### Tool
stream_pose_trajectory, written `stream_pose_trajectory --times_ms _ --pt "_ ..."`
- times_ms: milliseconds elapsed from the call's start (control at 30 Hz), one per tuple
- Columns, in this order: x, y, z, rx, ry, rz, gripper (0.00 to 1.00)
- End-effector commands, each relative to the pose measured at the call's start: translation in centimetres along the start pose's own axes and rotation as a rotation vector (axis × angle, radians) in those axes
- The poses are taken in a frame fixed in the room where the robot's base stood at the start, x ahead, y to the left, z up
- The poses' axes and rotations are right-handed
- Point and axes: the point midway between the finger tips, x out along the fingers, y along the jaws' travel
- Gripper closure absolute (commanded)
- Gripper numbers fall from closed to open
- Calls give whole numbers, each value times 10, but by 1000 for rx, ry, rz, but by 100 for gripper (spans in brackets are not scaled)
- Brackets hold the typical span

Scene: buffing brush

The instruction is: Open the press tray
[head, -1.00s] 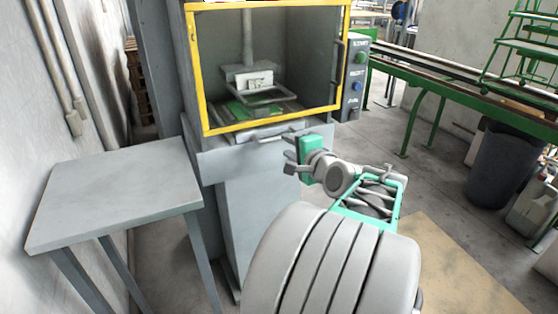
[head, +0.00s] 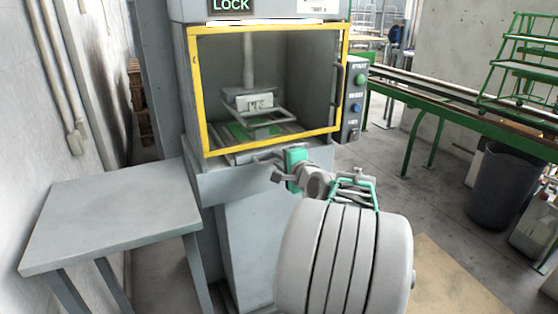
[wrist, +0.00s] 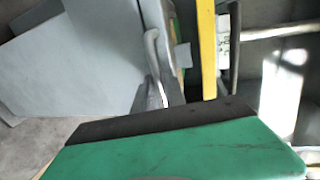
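The press (head: 240,185) is a grey cabinet with a yellow-framed window. The press tray (head: 232,158) is the grey front strip just below that frame and looks pushed in. Its bar handle (head: 258,157) sticks out at the front. My gripper (head: 273,168) is at the handle's right part, with its fingers apart. Whether the bar lies between the fingers or beside them I cannot tell. The wrist view shows the curved grey handle (wrist: 152,48) close ahead, beyond the green and black gripper body, which hides much of the fingers.
A grey table (head: 115,210) stands at the left. The yellow-framed door (head: 203,95) looks shut, with a handle (head: 338,80) at its right. A control box (head: 356,100) is beside it. A green rail bench (head: 460,115) and dark bin (head: 500,172) are at the right.

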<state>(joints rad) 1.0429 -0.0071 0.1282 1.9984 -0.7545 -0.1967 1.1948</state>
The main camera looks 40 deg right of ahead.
Motion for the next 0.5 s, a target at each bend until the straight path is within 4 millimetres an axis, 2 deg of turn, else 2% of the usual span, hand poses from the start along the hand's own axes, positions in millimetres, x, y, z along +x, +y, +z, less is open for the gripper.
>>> stream_pose_trajectory --times_ms 33,167,500 --pt "0 0 0 0 0 0 89" --pt "0 0 0 0 0 0 99" --pt "0 0 0 0 0 1 100"
